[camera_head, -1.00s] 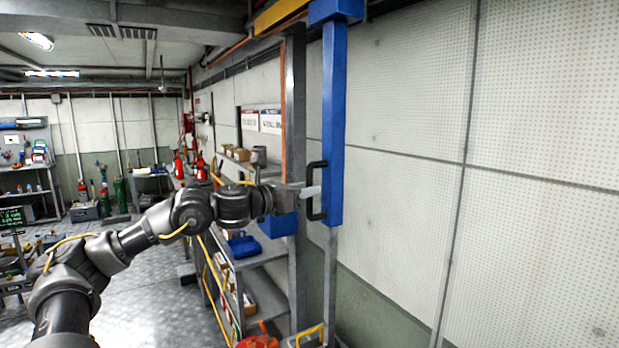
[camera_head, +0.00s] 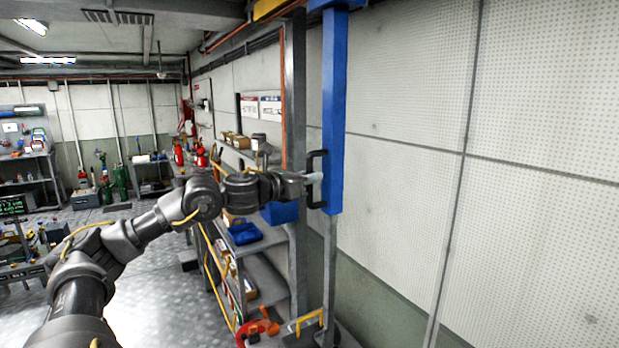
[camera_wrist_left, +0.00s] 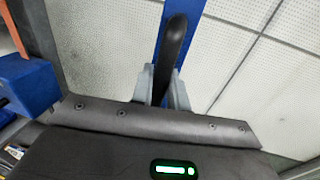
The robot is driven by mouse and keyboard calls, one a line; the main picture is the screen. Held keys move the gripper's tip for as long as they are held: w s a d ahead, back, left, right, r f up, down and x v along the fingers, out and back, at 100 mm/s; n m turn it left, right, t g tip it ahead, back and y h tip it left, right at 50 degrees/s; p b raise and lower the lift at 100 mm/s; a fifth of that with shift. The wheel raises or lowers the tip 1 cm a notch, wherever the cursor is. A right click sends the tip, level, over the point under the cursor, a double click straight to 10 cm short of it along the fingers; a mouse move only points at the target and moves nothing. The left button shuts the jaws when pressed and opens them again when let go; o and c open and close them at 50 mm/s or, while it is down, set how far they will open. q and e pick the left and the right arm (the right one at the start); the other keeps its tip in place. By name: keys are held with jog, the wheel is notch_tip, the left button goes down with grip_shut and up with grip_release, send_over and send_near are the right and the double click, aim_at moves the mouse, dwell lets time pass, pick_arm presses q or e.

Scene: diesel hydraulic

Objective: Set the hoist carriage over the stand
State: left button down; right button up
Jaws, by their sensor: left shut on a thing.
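The hoist carriage shows as a tall blue column (camera_head: 333,95) in front of the pale panelled wall, with a black D-shaped handle (camera_head: 310,194) on its left side. My left gripper (camera_head: 314,181) is shut on this handle. In the left wrist view, the fingers (camera_wrist_left: 163,88) are closed around the black handle (camera_wrist_left: 173,45), with the blue column (camera_wrist_left: 187,40) behind it. The column's top is cut off by the picture edge. I cannot make out the stand in either view. My right gripper is not in view.
A yellow overhead beam (camera_head: 270,8) runs near the column's top. A grey post (camera_head: 295,120) and a shelf rack (camera_head: 262,275) with a blue item (camera_head: 243,233) stand left of the column. A yellow bracket (camera_head: 308,320) is low down. Open metal floor (camera_head: 155,285) lies at left.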

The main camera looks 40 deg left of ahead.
pick_arm(q)
jog(key=w+a, duration=0.2)
jog(key=a, duration=0.6)
jog(key=shift+w+a+r, duration=0.15)
jog(key=shift+a+r, duration=0.15)
jog(key=shift+a, duration=0.05)
jog(key=c, duration=1.7)
grip_release()
jog(key=shift+o, duration=1.2)
jog(key=shift+w+a+f, duration=0.1)
jog(key=s+a+b, duration=0.1)
jog(key=s+b, duration=0.8)
jog(key=s, duration=0.1)
jog(key=shift+s+f, duration=0.15)
jog(key=shift+s, duration=0.25)
